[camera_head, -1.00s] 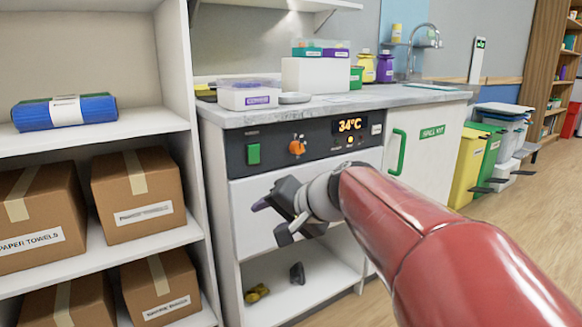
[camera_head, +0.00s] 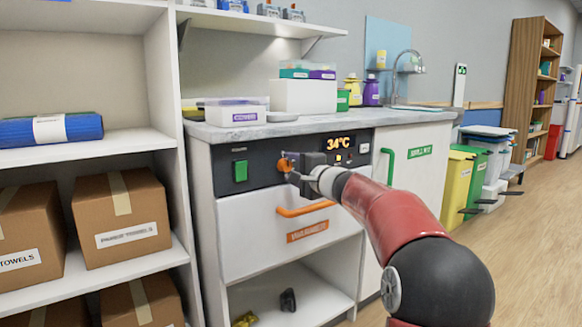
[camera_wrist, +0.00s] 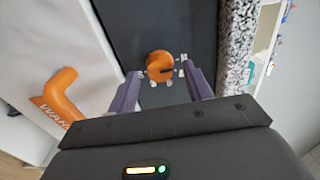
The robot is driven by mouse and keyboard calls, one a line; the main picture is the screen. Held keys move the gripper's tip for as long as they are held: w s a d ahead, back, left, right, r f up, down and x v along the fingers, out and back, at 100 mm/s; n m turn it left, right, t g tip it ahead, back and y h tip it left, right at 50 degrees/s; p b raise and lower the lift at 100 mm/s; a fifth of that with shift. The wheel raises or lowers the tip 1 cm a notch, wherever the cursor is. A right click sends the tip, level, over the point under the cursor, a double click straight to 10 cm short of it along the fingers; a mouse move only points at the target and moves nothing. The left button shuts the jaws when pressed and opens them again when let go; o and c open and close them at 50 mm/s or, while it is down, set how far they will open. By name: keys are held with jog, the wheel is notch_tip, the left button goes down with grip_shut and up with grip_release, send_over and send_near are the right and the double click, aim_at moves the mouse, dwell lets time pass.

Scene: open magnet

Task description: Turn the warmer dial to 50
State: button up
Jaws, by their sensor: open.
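In the wrist view my gripper (camera_wrist: 162,88) is open, with one finger on each side just short of the dial. The dial lies beyond the fingertips, roughly centred between them, and I see no finger touching it.
The counter edge (camera_head: 200,130) overhangs the panel. A shelf unit (camera_head: 170,150) stands at left.

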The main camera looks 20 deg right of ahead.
jog(key=shift+w+a, duration=0.2)
jog(key=shift+w, duration=0.3)
jog(key=shift+c, duration=0.3)
jog(key=c, duration=0.9)
